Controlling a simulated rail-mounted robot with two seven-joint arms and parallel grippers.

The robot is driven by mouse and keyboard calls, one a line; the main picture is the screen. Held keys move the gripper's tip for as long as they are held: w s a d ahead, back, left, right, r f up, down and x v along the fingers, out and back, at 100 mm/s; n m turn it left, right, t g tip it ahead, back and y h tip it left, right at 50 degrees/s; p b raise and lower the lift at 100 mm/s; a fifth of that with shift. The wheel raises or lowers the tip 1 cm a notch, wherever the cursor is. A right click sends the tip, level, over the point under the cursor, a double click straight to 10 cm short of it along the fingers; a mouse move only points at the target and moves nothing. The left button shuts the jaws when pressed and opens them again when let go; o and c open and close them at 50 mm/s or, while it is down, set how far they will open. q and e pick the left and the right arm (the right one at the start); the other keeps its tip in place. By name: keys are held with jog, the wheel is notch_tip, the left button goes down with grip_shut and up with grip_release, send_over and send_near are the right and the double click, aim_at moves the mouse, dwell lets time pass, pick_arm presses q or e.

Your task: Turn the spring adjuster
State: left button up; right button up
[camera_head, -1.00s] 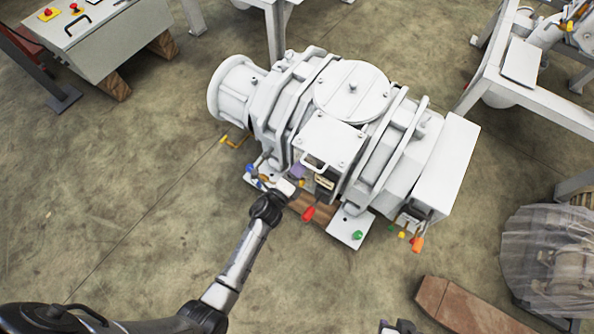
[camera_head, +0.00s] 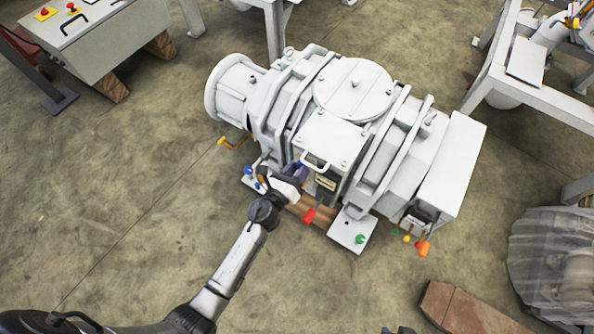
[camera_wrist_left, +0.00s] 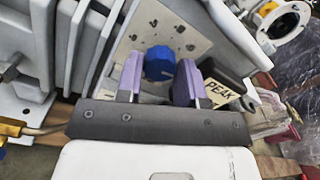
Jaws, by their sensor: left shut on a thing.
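A blue round knob (camera_wrist_left: 160,62), which I take to be the spring adjuster, sits on a light plate on the side of the large white pump (camera_head: 340,125). My left gripper (camera_wrist_left: 158,72) has its two purple fingers on either side of this knob, shut on it.
A black block labelled PEAK (camera_wrist_left: 222,92) is close to the right finger. A red part (camera_head: 309,215), a green knob (camera_head: 360,239) and an orange part (camera_head: 424,249) lie along the pump's near side.

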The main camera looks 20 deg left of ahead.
pick_arm(q)
jog(key=shift+m, duration=0.9)
jog(key=o, duration=0.9)
jog(key=s, duration=0.4)
jog(key=s+a, duration=0.1)
jog(key=s, duration=0.4)
jog(key=s+a, duration=0.1)
jog(key=s, duration=0.3)
jog(key=shift+s+a, duration=0.2)
jog(key=shift+s, duration=0.15)
